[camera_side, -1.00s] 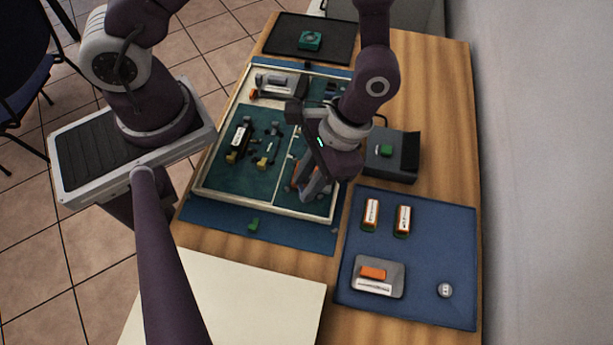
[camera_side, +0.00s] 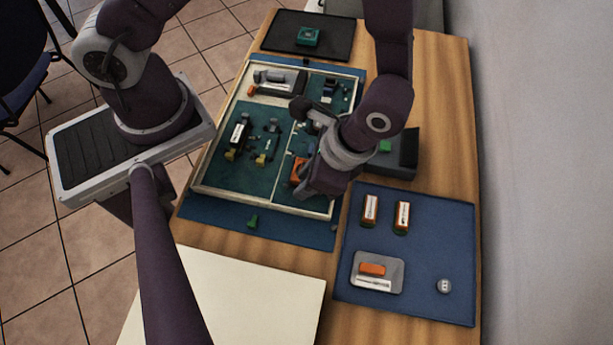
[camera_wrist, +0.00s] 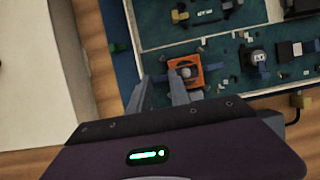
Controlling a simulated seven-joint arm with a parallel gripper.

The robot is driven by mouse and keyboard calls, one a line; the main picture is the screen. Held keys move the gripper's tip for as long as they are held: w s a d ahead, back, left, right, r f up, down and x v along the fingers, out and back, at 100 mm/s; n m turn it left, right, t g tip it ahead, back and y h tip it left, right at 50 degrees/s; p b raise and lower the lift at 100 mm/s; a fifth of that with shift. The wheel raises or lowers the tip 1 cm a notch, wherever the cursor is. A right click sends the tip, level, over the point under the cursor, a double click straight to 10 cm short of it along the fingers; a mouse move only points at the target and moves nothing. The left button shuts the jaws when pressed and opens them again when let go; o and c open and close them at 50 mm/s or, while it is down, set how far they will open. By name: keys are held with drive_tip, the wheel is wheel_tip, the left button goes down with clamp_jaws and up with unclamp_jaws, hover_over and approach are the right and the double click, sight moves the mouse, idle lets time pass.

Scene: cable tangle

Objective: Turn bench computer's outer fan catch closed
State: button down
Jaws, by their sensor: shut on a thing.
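The bench computer is a wide open tray with a pale rim (camera_side: 268,207) and green boards. Its orange fan (camera_wrist: 185,74), with a grey round hub, sits near the board's edge in the wrist view. Part of the fan (camera_side: 298,170) also shows in the side view, beside my wrist. I cannot tell the catch's angle. My wrist hides the fingertips in the side view.
A blue mat (camera_side: 420,240) on the right carries two orange-and-white blocks, a grey tray and a round part. A dark box (camera_side: 402,160) stands right of the computer. A black tray (camera_side: 340,37) lies behind. A small green piece (camera_side: 252,222) lies in front.

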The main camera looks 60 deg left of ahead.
idle(0.4)
drive_tip(key=c, duration=1.2)
unclamp_jaws()
drive_tip(key=v, duration=0.7)
drive_tip(key=shift+r, duration=0.1)
drive_tip(key=w+a+r+n+t+h, duration=0.1)
drive_tip(key=a+r+n+t, duration=0.1)
drive_tip(key=a+r, duration=0.4)
drive_tip(key=w+a+r+n+t+h, duration=0.1)
drive_tip(key=w+a+r+n+t, duration=0.15)
drive_tip(key=r, duration=0.55)
drive_tip(key=s+a+r+n+t+h, duration=0.1)
drive_tip(key=s+a+r+n+t, duration=0.3)
drive_tip(key=s+a+r, duration=0.3)
drive_tip(key=shift+s+a, duration=0.35)
drive_tip(key=shift+a, duration=0.05)
